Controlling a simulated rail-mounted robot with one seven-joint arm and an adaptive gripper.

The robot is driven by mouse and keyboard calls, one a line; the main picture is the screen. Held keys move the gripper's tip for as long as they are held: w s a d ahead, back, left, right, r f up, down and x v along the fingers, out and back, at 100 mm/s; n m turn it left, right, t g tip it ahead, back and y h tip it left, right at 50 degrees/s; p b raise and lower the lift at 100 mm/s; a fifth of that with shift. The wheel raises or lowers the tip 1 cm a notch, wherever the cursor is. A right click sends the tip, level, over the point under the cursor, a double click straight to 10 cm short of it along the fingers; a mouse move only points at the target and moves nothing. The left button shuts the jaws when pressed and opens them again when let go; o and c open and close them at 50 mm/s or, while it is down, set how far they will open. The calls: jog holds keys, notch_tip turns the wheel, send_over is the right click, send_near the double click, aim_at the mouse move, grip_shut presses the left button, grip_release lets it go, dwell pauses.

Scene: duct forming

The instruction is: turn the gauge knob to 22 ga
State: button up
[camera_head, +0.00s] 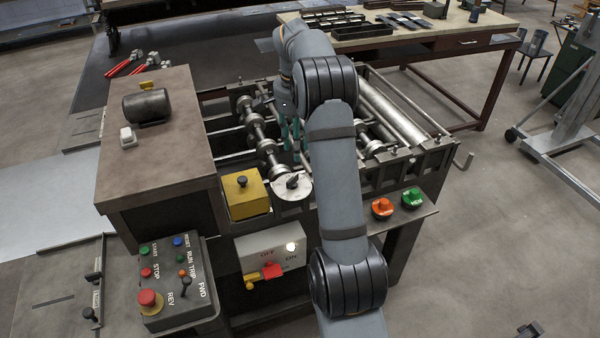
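The gauge knob looks to be the dark pointer knob (292,181) on a pale round dial plate (290,193), at the front edge of the roll machine beside a yellow box. The dial's marks are too small to read, so I cannot tell its setting. My gripper (291,138) points down over the machine's rollers, behind the dial in the picture. Its two teal fingers look apart, with nothing seen between them. It is clear of the knob. My arm hides part of the machine to the right of the dial.
The yellow box (244,194) with a black knob stands left of the dial. An orange button (382,207) and a green button (412,197) are at right. A switch box (270,252) and a control pendant (176,283) are in front. Shafts and rollers (262,140) lie under my gripper.

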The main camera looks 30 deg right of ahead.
aim_at(293, 179)
jog(key=shift+m, duration=0.7)
jog(key=f, duration=0.3)
jog(key=a+f, duration=0.1)
jog(key=f, duration=0.6)
jog(key=shift+s+a+f, duration=0.2)
jog(key=shift+s+a, duration=0.1)
jog(key=shift+s, duration=0.05)
jog(key=shift+c, duration=0.2)
jog(key=c, duration=0.7)
grip_shut()
